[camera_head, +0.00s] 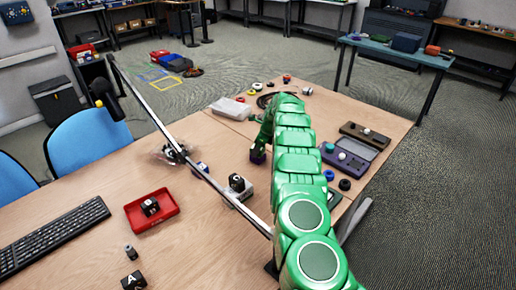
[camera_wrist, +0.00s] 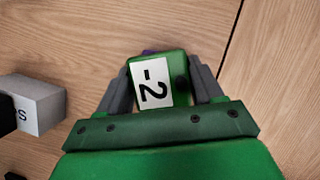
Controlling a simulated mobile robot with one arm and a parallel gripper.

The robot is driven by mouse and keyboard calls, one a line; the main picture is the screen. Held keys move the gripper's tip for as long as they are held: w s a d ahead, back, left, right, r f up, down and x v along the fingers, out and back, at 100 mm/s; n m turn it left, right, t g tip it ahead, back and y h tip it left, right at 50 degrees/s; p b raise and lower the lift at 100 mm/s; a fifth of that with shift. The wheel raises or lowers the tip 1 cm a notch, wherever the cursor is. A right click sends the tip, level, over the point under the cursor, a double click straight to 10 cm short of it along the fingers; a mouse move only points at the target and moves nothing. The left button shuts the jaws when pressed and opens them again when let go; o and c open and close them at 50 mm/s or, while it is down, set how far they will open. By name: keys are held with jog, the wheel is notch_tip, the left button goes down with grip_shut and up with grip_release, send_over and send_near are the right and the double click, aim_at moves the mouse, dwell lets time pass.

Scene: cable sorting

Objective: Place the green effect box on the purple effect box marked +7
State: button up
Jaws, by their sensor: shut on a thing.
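The green effect box (camera_wrist: 176,72), with a white label reading -2 and a dark knob, is between the fingers of my gripper (camera_wrist: 160,85) in the wrist view. My gripper is shut on it. A sliver of purple (camera_wrist: 148,52) shows just past the green box's far edge. In the head view my gripper (camera_head: 258,146) is low over the table, with a purple box (camera_head: 257,157) directly under it. The green box touches or nearly touches the purple one; I cannot tell which. The purple box's marking is hidden.
A grey box marked S (camera_wrist: 38,105) stands left of my gripper in the wrist view. In the head view, a red tray (camera_head: 133,222) holds a dark box, and a purple-grey case (camera_head: 350,158) lies to the right. A metal lamp arm (camera_head: 150,110) crosses the table.

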jog(key=shift+f, duration=0.1)
jog(key=o, duration=1.1)
jog(key=shift+o, duration=0.2)
jog(key=v, duration=1.1)
jog(key=s+r+n+g, duration=0.1)
jog(key=s+r+n, duration=0.5)
jog(key=s+r, duration=0.7)
jog(key=s+r+n+g, duration=0.1)
jog(key=s+r+n, duration=0.6)
jog(key=s, duration=0.9)
jog(key=s+d+n+h, duration=0.2)
jog(key=s+d+n, duration=0.2)
jog(key=s, duration=1.6)
jog(key=s+d+f+n+g+h, duration=0.1)
jog(key=s+d+n, duration=0.4)
jog(key=s, duration=1.5)
jog(key=shift+n+g+h, duration=0.3)
jog(key=shift+h, duration=0.2)
